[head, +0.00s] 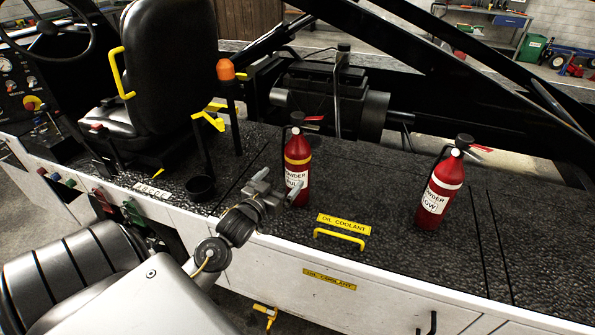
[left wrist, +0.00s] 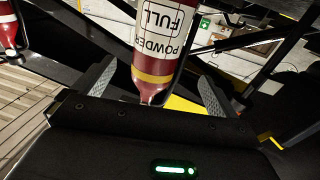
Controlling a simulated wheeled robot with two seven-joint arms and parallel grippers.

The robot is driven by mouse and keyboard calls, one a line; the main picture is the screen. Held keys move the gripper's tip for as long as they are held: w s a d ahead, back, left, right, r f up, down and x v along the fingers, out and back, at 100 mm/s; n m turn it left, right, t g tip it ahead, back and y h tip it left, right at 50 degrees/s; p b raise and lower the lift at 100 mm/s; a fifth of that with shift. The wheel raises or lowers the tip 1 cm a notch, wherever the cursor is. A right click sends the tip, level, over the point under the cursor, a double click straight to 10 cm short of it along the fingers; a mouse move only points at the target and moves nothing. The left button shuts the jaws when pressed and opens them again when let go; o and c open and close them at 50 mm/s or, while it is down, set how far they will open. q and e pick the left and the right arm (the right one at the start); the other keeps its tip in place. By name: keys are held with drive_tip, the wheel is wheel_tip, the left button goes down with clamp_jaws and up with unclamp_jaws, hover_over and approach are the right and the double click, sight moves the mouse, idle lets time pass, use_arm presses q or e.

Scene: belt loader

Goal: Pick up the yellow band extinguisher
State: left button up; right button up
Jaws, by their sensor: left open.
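The yellow band extinguisher (head: 298,176) is red, with a white "POWDER FULL" label and a black top. It stands upright on the dark textured deck in the head view. My left gripper (head: 280,184) is open at its near side, with its fingers reaching toward the body. In the left wrist view the extinguisher (left wrist: 158,55) appears upside down, between the two spread fingers of the left gripper (left wrist: 156,74). I cannot tell whether either finger touches it. My right gripper is not in view.
A second red extinguisher (head: 434,200), with a white band and a "POWDER LOW" label, stands to the right. A yellow handle (head: 340,239) lies in front. A black seat (head: 170,70) and an orange beacon post (head: 226,70) are left. Deck between the extinguishers is clear.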

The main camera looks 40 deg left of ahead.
sight(290, 170)
use_arm(q)
drive_tip(key=w, duration=0.4)
drive_tip(key=shift+w+a+p, duration=0.3)
drive_tip(key=shift+w+a, duration=0.05)
drive_tip(key=w+p, duration=0.1)
drive_tip(key=w, duration=0.1)
drive_tip(key=w+p, duration=0.1)
drive_tip(key=w, duration=0.1)
drive_tip(key=shift+w+a+r, duration=0.15)
drive_tip(key=shift+w+r, duration=0.05)
drive_tip(key=shift+w, duration=0.05)
drive_tip(key=shift+w+a+f, duration=0.1)
drive_tip(key=shift+w, duration=0.2)
drive_tip(key=c, duration=1.7)
drive_tip(key=shift+c, duration=0.8)
drive_tip(key=shift+r, duration=0.25)
